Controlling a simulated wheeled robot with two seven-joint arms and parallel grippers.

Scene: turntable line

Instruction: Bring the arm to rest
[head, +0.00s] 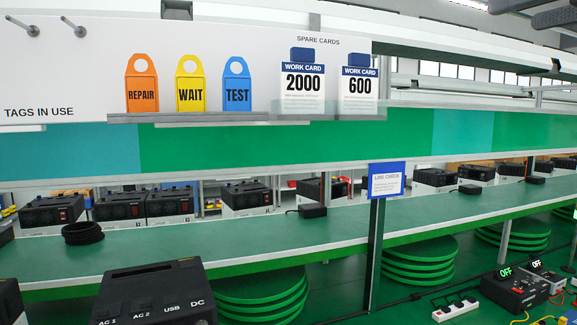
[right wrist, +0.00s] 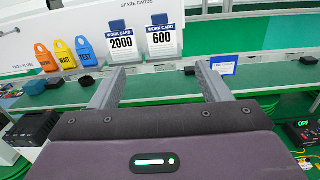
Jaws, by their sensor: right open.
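My right gripper (right wrist: 158,82) shows in the right wrist view with its two grey fingers wide apart. Nothing is between them, so it is open and empty. Beyond the fingers are the sign board and the green bench, apart from the gripper. In the head view only dark grey parts of my right arm or gripper (head: 548,12) show, cut off at the top right corner. My left gripper is in neither view.
A white board (head: 70,70) holds orange, yellow and blue tags and two work cards (head: 302,85). A long green bench (head: 250,240) carries a black cable coil (head: 83,233). A black unit (head: 155,290) stands in front. A LINE CHECK sign (head: 386,181) is on a post.

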